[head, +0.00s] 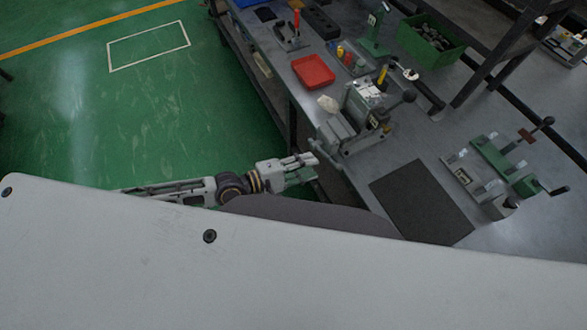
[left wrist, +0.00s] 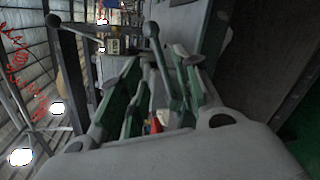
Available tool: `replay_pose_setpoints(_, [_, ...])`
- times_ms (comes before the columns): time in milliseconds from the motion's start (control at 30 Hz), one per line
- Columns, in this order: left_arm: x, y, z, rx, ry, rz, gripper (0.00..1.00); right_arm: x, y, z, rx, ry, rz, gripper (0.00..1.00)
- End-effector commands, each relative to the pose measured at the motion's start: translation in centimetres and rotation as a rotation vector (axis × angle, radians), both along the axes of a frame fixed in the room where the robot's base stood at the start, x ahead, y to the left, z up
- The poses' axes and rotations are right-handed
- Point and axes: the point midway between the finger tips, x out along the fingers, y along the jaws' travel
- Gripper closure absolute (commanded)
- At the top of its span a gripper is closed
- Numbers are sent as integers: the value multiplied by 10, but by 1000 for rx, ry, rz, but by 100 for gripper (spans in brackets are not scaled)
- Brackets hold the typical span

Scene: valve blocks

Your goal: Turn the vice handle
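A grey vice-like device (head: 338,132) stands at the bench's near edge in the head view. My left gripper (head: 312,167) is just below and left of the device, beside the bench edge, and looks empty. In the left wrist view its two green-padded fingers (left wrist: 160,85) stand apart. A ball-ended rod (left wrist: 152,32) shows between and beyond them; I cannot tell whether it touches a finger. My right gripper is not in view.
A dark mat (head: 422,202) lies on the metal bench right of the device. A green clamp fixture (head: 490,158) with ball-ended levers stands farther right. A red tray (head: 313,71) and a green bin (head: 432,40) stand behind. Green floor on the left is clear.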

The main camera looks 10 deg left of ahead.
Motion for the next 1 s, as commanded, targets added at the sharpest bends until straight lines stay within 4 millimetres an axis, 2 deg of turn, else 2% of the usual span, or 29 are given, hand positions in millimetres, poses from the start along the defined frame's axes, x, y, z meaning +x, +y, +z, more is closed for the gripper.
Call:
replay_pose_setpoints(500, [-17, 29, 6, 1, -1, 0, 67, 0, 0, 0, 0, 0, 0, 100])
replay_pose_setpoints(1000, [-20, 33, 7, -1, 0, 1, 67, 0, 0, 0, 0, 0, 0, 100])
